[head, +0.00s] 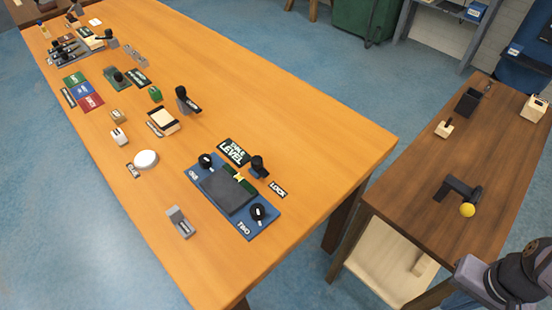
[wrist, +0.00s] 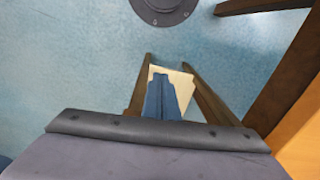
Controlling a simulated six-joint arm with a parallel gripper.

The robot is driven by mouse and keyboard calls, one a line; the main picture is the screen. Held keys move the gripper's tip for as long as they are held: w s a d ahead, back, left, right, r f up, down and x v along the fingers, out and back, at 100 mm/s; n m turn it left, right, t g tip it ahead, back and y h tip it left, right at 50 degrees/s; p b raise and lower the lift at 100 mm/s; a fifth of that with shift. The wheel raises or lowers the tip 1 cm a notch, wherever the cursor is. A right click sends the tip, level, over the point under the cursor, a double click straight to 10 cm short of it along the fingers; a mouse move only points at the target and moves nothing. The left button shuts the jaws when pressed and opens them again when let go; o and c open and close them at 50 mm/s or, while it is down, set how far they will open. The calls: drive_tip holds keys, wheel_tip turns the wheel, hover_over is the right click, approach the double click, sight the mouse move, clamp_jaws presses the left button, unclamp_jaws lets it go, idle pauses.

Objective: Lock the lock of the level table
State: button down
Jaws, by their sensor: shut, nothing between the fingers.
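The level table, a blue base (head: 243,222) with a dark square plate (head: 226,192), sits near the right end of the orange table in the head view. A black knob (head: 205,160) is by the label ONE and another (head: 258,212) by TWO. A black lock lever (head: 258,166) stands at the base's back right corner, beside the LOCK label (head: 278,189). A green strip with a yellow piece (head: 240,178) lies along the plate's back edge. My gripper (wrist: 160,77) shows in the wrist view as blue fingers, shut and empty, away from the level table.
The orange table (head: 330,140) also carries a white round button (head: 146,159), a grey block (head: 180,222) and several small devices to the left. A brown side table (head: 420,215) stands at right with a black handle and yellow ball (head: 467,210). A floor gap separates both tables.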

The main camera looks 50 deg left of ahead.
sight(260, 167)
drive_tip(key=w+a+r+n+g+y+p, duration=0.1)
drive_tip(key=w+a+r+n, duration=0.25)
drive_tip(key=a, duration=0.35)
drive_tip(key=w+a+r+n+y+p, duration=0.1)
drive_tip(key=w+a+r+n+p, duration=0.1)
drive_tip(key=w+a, duration=0.45)
drive_tip(key=w+a+r+n+g+y+p, duration=0.1)
drive_tip(key=w+a+r+n, duration=0.2)
drive_tip(key=a, duration=0.6)
drive_tip(key=s+a+r+n+g+p, duration=0.1)
drive_tip(key=s+a+n, duration=0.1)
drive_tip(key=a, duration=0.5)
drive_tip(key=s+a+r+n+g+p, duration=0.1)
drive_tip(key=a+n, duration=0.3)
drive_tip(key=a, duration=0.4)
drive_tip(key=s+a+r+n+g+y+p, duration=0.1)
drive_tip(key=s+a+r+n+p, duration=0.1)
drive_tip(key=a, duration=0.5)
drive_tip(key=shift+s+a+n+g, duration=0.2)
drive_tip(key=shift+s+n+g, duration=0.1)
drive_tip(key=shift+s+n, duration=0.5)
drive_tip(key=shift+f, duration=0.15)
drive_tip(key=p+x, duration=0.2)
drive_tip(key=x, duration=0.7)
drive_tip(key=shift+s+a+f, duration=0.1)
drive_tip(key=shift+a+f, duration=0.05)
drive_tip(key=shift+a, duration=0.05)
drive_tip(key=shift+s+f+p, duration=0.1)
drive_tip(key=shift+s+p, duration=0.75)
drive_tip(key=shift+s, duration=1.15)
